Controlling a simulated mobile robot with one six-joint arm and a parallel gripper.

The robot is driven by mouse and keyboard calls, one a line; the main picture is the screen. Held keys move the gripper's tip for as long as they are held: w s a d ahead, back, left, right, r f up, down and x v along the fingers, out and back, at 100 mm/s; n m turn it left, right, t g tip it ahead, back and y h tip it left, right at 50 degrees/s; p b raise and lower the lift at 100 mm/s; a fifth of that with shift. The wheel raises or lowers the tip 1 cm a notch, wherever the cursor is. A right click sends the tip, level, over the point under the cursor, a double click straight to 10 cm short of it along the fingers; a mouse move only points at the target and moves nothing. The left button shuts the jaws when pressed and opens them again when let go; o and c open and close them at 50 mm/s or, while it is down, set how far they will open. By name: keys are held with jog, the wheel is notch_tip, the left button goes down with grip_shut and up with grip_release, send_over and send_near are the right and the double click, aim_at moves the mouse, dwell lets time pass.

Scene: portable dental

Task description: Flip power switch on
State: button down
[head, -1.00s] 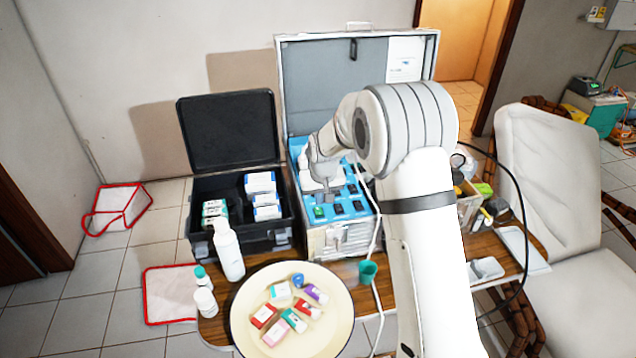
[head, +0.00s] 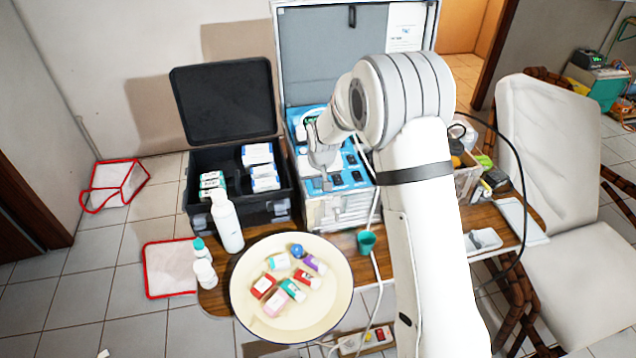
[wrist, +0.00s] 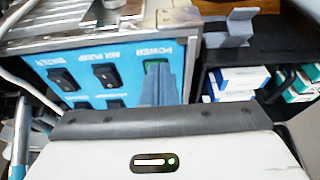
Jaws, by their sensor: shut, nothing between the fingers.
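The blue switch panel (head: 352,164) is in the open metal case on the table.
A black case (head: 240,205) with boxes stands left of the metal case (head: 340,212). A cream plate (head: 335,308) with small boxes, a white bottle (head: 227,222) and a teal cup (head: 366,242) are in front. A white cable runs down the metal case's right side.

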jog(key=shift+w+d, duration=0.2)
jog(key=shift+d, duration=0.2)
jog(key=shift+w+a+r, duration=0.1)
jog(key=shift+w+a+r, duration=0.25)
jog(key=shift+w, duration=0.2)
